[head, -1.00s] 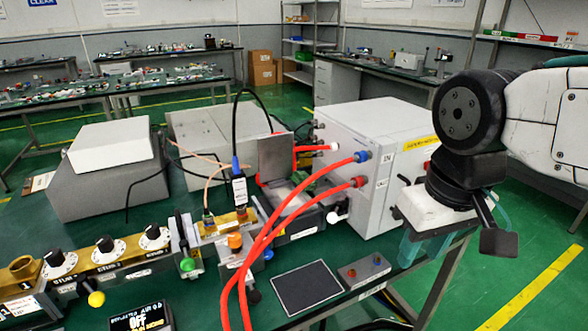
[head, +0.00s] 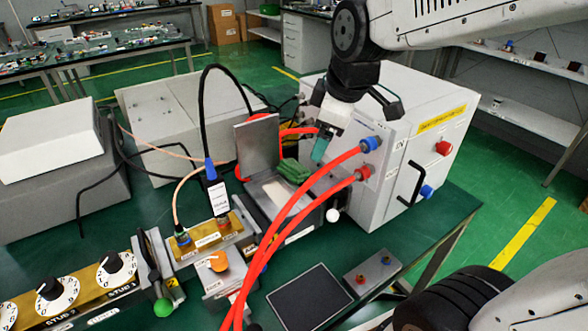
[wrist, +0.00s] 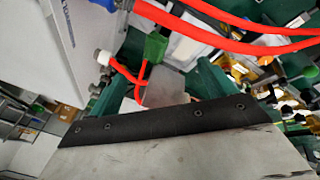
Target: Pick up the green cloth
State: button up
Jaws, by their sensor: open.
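The green cloth (head: 294,170) lies as a small folded bundle on the grey box with the raised metal lid (head: 257,146), left of the white cabinet. In the wrist view the green cloth (wrist: 155,47) shows beyond the fingers, near the red hoses. My gripper (head: 320,150) hangs in front of the cabinet, above and to the right of the cloth, apart from it. Its teal fingers are open, with nothing held; in the wrist view my gripper (wrist: 160,88) spans either side of the cloth. A dark-edged part of my wrist hides the lower wrist view.
Red hoses (head: 300,205) arch from the white cabinet's (head: 415,125) ports close in front of the cloth. A black cable (head: 207,90) loops at the left. A black pad (head: 310,295) and a small box with knobs (head: 373,272) lie at the front.

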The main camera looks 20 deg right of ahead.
aim_at(295, 166)
jog(key=w+f+n, duration=0.2)
jog(key=n, duration=0.1)
jog(key=w+f+n, duration=0.3)
jog(key=w+a+f+n+g, duration=0.1)
jog(key=w+f+n, duration=0.2)
jog(key=shift+a+n, duration=0.1)
jog(key=shift+n, duration=0.3)
jog(key=shift+w+f+n, duration=0.2)
jog(key=shift+f+n, duration=0.05)
jog(key=shift+n, duration=0.05)
jog(key=x, duration=0.7)
jog(key=shift+a+f, duration=0.2)
jog(key=shift+f, duration=0.1)
jog(key=c, duration=0.8)
jog(key=shift+r, duration=0.1)
